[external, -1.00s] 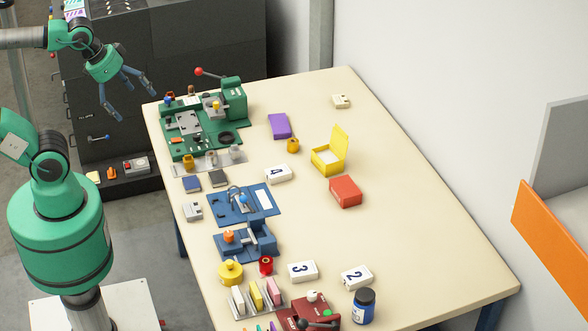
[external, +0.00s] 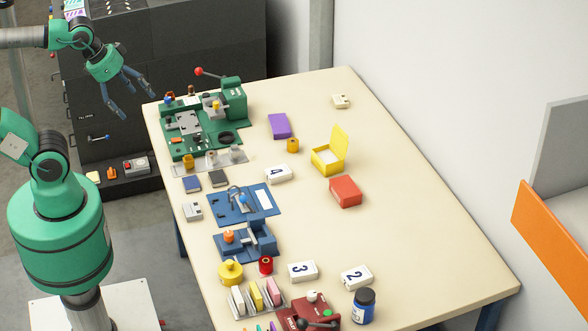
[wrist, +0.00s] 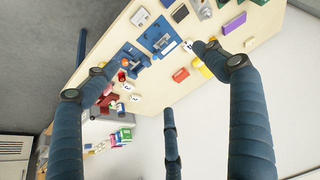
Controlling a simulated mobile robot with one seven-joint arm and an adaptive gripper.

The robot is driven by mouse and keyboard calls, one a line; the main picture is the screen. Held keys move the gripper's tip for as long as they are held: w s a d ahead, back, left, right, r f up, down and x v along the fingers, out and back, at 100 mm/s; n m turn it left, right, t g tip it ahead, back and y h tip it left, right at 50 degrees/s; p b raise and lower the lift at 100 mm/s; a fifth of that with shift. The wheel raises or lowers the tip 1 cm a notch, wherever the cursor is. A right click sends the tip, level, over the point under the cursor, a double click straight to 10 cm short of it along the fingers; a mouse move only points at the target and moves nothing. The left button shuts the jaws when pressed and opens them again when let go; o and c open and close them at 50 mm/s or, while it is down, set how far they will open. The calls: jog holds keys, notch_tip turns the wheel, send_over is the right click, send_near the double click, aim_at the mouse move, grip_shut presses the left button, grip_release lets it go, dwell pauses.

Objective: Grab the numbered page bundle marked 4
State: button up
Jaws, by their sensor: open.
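The page bundle marked 4 (external: 278,174) is a small white block lying flat near the middle of the table, right of the blue mat. It also shows in the wrist view (wrist: 188,46), close to one fingertip in the picture, with its number small. Two similar white bundles lie nearer the front, marked 3 (external: 302,271) and 2 (external: 356,277). My gripper (external: 137,105) has three dark blue fingers spread apart. It is open and empty, in the air beyond the table's left edge, well away from the bundle. In the wrist view the fingers (wrist: 157,75) spread across the picture.
A green fixture (external: 235,100) stands at the table's far left. A purple block (external: 279,126), yellow open box (external: 326,160) and red box (external: 345,191) surround the bundle's far and right sides. A blue vise (external: 262,240) stands nearer. The table's right side (external: 420,210) is clear.

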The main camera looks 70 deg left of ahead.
jog(key=w+a+f+n+g+p, duration=0.15)
jog(key=w+n, duration=0.35)
jog(key=w, duration=0.8)
jog(key=w+f+n+g, duration=0.15)
jog(key=w+n, duration=0.25)
jog(key=w, duration=0.9)
jog(key=w+a+f+n+g, duration=0.1)
jog(key=w+f+n, duration=0.4)
jog(key=w+f, duration=0.5)
jog(key=w+a+f+n+g+p, duration=0.1)
jog(key=w+f+n, duration=0.4)
jog(key=w+f, duration=0.5)
notch_tip(320, 180, down, 7)
jog(key=shift+a+r+g, duration=0.1)
jog(key=shift+a+g, duration=0.2)
jog(key=shift+a, duration=0.5)
send_over(278, 172)
jog(key=shift+f+b, duration=0.3)
jog(key=shift+f, duration=4)
